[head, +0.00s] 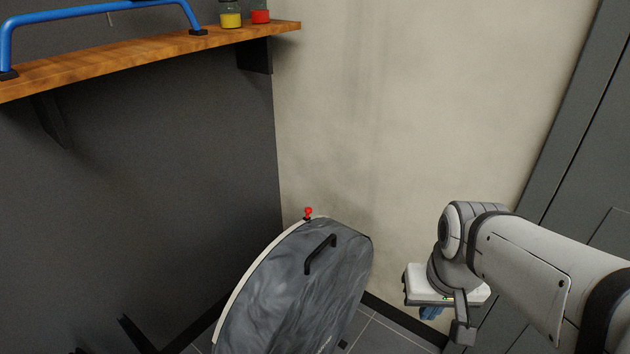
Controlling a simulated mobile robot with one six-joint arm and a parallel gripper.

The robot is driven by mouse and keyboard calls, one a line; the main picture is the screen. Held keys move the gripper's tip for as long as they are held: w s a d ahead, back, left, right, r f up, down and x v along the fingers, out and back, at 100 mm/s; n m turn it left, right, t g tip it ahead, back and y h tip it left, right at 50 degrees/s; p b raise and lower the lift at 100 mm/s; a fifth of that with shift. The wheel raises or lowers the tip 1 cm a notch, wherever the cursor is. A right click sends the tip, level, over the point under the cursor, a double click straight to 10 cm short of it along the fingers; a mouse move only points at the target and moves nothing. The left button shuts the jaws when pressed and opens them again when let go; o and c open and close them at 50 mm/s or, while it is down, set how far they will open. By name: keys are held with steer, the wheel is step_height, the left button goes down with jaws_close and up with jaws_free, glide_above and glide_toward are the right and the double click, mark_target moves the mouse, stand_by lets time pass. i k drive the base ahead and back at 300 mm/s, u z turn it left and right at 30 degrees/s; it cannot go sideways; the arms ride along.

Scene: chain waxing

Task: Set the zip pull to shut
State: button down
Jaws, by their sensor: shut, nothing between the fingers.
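The red zip pull (308,213) sits at the top of a grey, rounded bag or case (300,285), at the upper end of a pale strip (245,275) that curves down its left edge. The case stands upright on the floor and its lower part is cut off by the picture's bottom edge. My gripper (432,313) is to the right of the case and lower than the zip pull, apart from both. It points down, is shut and holds nothing. My wrist hides part of it.
A black handle (320,254) is on the case. A beige wall (400,110) stands close behind; tiled floor shows between case and gripper.

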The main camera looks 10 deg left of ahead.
mark_target(308, 210)
steer(key=z, duration=0.35)
steer(key=i, duration=0.95)
steer(key=u, duration=0.2)
